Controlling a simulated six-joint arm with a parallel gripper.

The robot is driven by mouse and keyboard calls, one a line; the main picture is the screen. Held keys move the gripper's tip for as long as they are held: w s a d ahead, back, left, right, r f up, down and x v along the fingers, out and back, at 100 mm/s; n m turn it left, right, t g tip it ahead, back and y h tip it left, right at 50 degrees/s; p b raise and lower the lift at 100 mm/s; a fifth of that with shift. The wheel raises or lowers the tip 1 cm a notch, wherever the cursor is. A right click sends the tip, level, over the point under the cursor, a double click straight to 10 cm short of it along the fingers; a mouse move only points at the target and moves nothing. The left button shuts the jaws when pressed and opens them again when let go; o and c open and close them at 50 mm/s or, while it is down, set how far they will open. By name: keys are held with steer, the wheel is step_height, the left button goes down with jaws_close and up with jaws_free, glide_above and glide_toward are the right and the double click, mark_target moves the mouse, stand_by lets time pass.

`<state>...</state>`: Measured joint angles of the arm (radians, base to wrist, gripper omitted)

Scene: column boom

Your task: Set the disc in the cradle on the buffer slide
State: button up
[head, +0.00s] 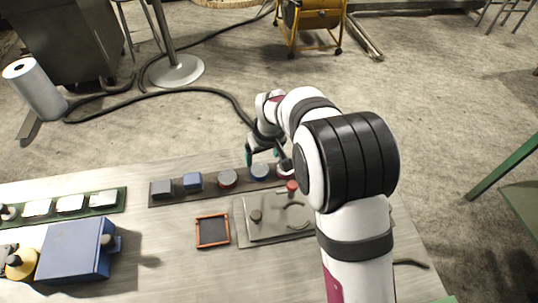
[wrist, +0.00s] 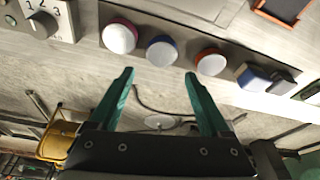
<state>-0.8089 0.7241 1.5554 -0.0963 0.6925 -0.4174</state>
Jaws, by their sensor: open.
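A dark strip (head: 208,187) carries a row of parts. Among them are a round grey-topped disc with a reddish rim (head: 227,178) and a blue-rimmed disc (head: 260,171); both also show in the wrist view, the reddish one (wrist: 211,62) right of the blue one (wrist: 162,50). I cannot tell which is the task's disc. The buffer slide appears to be the grey plate (head: 240,235), with a knob (head: 256,215) and a curved cradle (head: 297,209), partly hidden by my arm. My gripper (head: 262,155) is open and empty, beyond the blue-rimmed disc; its teal fingers show in the wrist view (wrist: 160,76).
A red-rimmed tray (head: 198,233) lies left of the slide. A dark block (head: 162,190) and a blue block (head: 193,181) share the strip. A blue box (head: 75,248) stands at left. A numbered dial (wrist: 45,20) shows in the wrist view. The table front is clear.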

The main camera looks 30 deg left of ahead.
mark_target(260, 169)
steer(key=x, duration=0.8)
steer(key=shift+s+f, duration=0.2)
steer(key=shift+r, duration=0.1)
jaws_close()
